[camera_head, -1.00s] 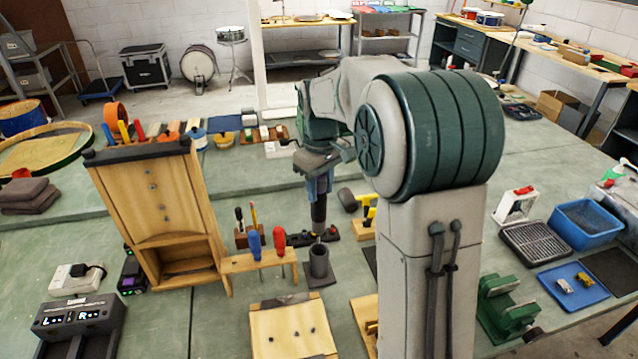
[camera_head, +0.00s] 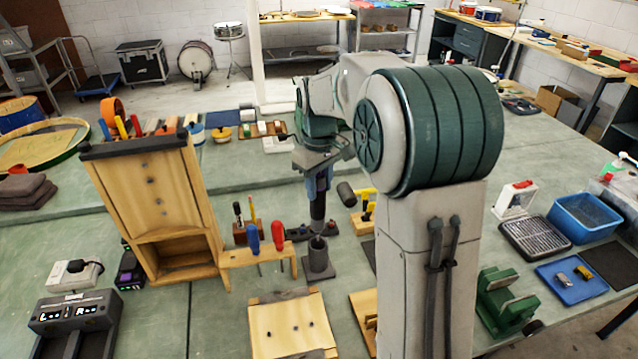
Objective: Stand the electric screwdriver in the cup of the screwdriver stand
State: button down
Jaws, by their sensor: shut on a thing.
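My gripper (camera_head: 319,182) is in the middle of the view, pointing down, partly hidden by my own arm. It is shut on the electric screwdriver (camera_head: 317,208), which hangs upright with its dark lower part showing. The screwdriver stand (camera_head: 318,268) is a dark grey square base with an upright round cup (camera_head: 317,251). The screwdriver's lower end is in line with the cup and just above its rim in the picture. I cannot tell whether it is over the opening or behind it.
A wooden rack (camera_head: 262,256) with blue- and red-handled screwdrivers stands close left of the cup. A tall wooden cabinet (camera_head: 150,200) is further left. A black mallet head (camera_head: 346,193) is to the right.

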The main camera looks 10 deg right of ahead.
aim_at(319, 174)
jog(key=shift+f+b, duration=3.4)
jog(key=shift+f, duration=1.55)
jog(key=c, duration=0.9)
grip_release()
notch_tip(319, 174, up, 14)
jog(key=shift+f, duration=0.1)
